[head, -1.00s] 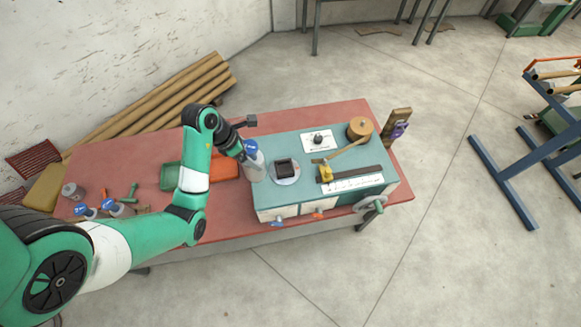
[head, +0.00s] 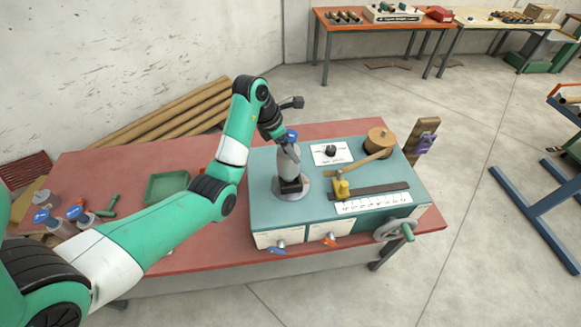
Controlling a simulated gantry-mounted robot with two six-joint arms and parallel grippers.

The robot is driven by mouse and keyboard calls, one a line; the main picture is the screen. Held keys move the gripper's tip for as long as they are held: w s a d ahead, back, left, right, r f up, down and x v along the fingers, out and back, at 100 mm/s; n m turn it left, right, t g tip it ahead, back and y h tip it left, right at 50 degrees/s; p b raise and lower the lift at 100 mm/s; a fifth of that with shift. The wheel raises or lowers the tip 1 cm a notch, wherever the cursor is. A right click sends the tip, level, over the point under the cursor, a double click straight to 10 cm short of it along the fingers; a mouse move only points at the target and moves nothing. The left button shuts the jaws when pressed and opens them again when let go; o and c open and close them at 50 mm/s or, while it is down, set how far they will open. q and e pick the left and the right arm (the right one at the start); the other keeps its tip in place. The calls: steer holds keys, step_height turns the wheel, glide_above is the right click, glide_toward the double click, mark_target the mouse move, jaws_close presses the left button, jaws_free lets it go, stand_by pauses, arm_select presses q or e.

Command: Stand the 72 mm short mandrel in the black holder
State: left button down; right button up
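The short mandrel (head: 289,165) is a grey upright cylinder with a blue top (head: 291,135). My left gripper (head: 284,147) is shut on its upper part. The fingertips are small and partly hidden by the wrist. My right gripper is not in view.
The teal winder (head: 262,215) carries a yellow slider (head: 341,189), a ruler strip (head: 374,203), a wooden roll (head: 380,138) and a handwheel (head: 394,231). A green tray (head: 165,187) and other blue-topped pieces (head: 75,212) lie on the red table's left.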

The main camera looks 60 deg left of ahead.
arm_select(q)
steer(key=shift+w, duration=0.1)
steer(key=shift+w+f+b, duration=0.1)
steer(key=shift+f+b, duration=0.15)
steer(key=shift+b, duration=0.05)
steer(key=shift+w+a+f+b, duration=0.15)
steer(key=shift+f+b, duration=0.25)
steer(key=shift+b, duration=0.3)
step_height(320, 180, down, 2)
steer(key=shift+f, duration=0.2)
steer(key=shift+f+b, duration=0.3)
steer(key=shift+f, duration=0.1)
jaws_free()
